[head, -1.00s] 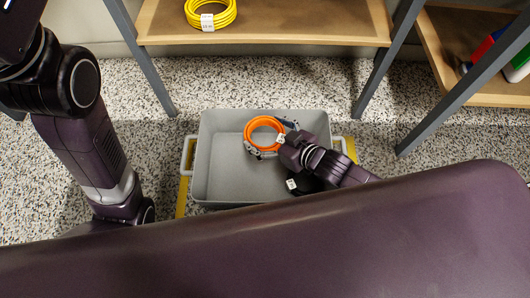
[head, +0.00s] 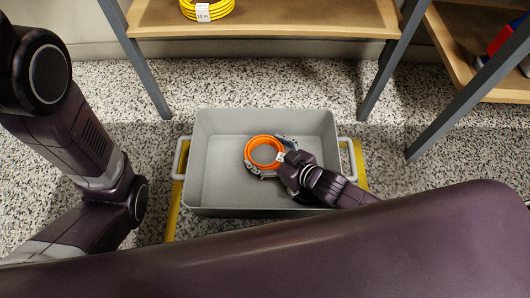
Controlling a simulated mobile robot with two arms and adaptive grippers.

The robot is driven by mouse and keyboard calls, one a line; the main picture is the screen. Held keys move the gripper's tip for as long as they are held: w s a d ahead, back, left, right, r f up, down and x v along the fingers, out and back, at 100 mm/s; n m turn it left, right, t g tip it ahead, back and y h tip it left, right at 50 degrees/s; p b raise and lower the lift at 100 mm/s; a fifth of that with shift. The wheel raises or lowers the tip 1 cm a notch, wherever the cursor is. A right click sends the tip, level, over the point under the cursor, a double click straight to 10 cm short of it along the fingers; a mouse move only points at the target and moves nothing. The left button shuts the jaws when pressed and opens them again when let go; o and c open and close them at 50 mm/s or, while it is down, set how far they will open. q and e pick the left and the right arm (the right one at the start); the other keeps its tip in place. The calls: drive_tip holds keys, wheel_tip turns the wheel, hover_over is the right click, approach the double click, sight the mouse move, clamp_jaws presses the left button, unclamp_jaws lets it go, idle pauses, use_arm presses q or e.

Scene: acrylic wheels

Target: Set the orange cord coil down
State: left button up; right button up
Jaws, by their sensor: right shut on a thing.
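The orange cord coil (head: 249,146) is a ring with a small white tag, in the middle of the grey bin (head: 205,165) as seen from above. My right gripper (head: 268,157) is shut on the orange cord coil, with its fingers at the coil's lower and right sides. The coil is over or inside the bin; I cannot tell whether it touches the floor of the bin. My left arm comes in at the left, but its gripper is out of view.
The bin has handles at both ends and stands over yellow floor marking (head: 172,216). A yellow cord coil (head: 208,10) lies on the wooden shelf (head: 300,22) behind. Grey shelf posts (head: 392,62) rise at both sides. The bin's left part is clear.

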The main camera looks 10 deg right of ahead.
drive_tip(key=shift+r, duration=0.1)
drive_tip(key=o, duration=1.5)
